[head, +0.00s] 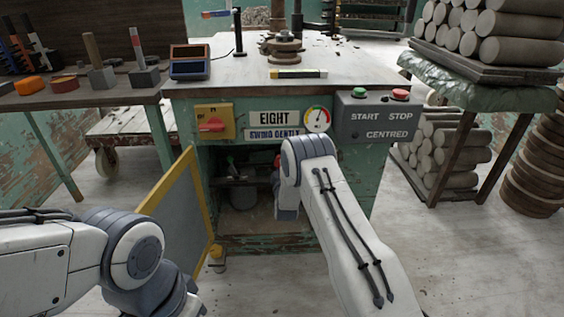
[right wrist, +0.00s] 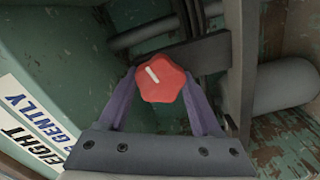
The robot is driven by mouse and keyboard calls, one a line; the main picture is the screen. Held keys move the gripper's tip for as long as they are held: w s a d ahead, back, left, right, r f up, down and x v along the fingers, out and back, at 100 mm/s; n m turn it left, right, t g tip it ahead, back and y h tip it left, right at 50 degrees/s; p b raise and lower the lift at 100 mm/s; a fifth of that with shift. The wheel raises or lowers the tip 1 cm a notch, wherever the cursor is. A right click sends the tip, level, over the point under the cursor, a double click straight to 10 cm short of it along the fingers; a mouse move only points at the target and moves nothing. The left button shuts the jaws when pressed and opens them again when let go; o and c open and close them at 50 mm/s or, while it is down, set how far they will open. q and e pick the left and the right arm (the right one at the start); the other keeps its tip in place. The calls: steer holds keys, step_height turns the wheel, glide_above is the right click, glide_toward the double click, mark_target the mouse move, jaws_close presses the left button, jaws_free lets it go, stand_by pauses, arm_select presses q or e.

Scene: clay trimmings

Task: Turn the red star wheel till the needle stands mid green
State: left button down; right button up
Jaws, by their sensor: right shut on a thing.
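The red star wheel (right wrist: 163,83) with a white mark on its face sits between the two purple fingers of my right gripper (right wrist: 160,78) in the right wrist view. The fingers are shut on it from both sides. In the head view, my right arm reaches into the open cabinet and hides most of the wheel. The round gauge (head: 317,119) is on the cabinet front, with coloured bands including green and red. Its needle is too small to read surely. My left arm is at the lower left; its gripper is out of view.
An open yellow-framed door (head: 178,215) stands left of the cabinet opening. Pipes and a grey bar lie close behind the wheel.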

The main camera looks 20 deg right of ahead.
steer(key=shift+n+p, duration=0.35)
steer(key=shift+n, duration=0.95)
steer(key=o, duration=1.4)
steer(key=shift+p+v, duration=1.8)
steer(key=shift+v, duration=3.45)
